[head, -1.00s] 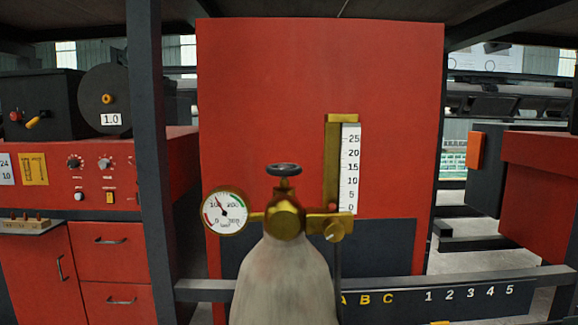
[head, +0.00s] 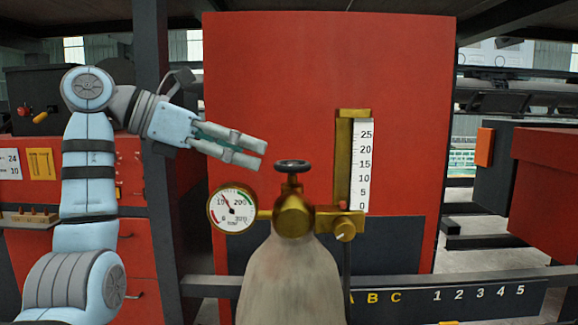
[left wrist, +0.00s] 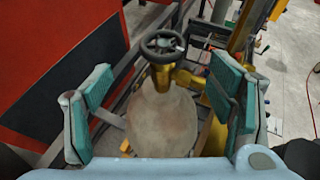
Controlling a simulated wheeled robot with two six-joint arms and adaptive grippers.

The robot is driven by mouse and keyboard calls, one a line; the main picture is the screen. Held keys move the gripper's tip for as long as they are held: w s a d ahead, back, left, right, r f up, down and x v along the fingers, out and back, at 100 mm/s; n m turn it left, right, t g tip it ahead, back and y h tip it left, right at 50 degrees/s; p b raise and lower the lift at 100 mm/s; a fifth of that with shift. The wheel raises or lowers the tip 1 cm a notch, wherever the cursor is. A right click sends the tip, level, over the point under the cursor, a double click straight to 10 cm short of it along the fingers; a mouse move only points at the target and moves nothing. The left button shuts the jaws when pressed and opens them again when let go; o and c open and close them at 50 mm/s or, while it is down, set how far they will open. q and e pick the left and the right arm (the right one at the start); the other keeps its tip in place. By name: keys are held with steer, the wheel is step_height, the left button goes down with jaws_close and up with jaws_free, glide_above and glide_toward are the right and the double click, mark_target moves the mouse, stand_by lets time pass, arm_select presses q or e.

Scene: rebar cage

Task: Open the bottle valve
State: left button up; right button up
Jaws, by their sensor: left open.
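The bottle (head: 288,285) is a grey-beige cylinder with a brass valve body (head: 293,217) on top. A dark round handwheel (head: 293,166) sits above the valve body. My left gripper (head: 262,150) is open and empty, a little above and left of the handwheel, and apart from it. In the left wrist view the handwheel (left wrist: 163,46) shows beyond and between the two spread fingers, with the bottle (left wrist: 162,120) below it. The right gripper is in neither view.
A round pressure gauge (head: 232,208) sticks out left of the valve. A brass flowmeter with a white scale (head: 364,165) and a knob (head: 345,230) are on the right. A red panel (head: 300,70) stands behind. A dark post (head: 148,50) is behind my left arm.

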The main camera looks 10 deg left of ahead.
mark_target(287, 164)
arm_select(q)
steer(key=x, duration=0.4)
steer(key=p+x, duration=0.1)
steer(key=x, duration=0.4)
steer(key=shift+s+d+r, duration=0.15)
steer(key=shift+d+r, duration=0.05)
steer(key=shift+r, duration=0.05)
steer(key=shift+d+f, duration=0.15)
steer(key=shift+d, duration=0.15)
steer(key=shift+a, duration=0.1)
steer(key=shift+w+f, duration=0.1)
steer(key=shift+w, duration=0.2)
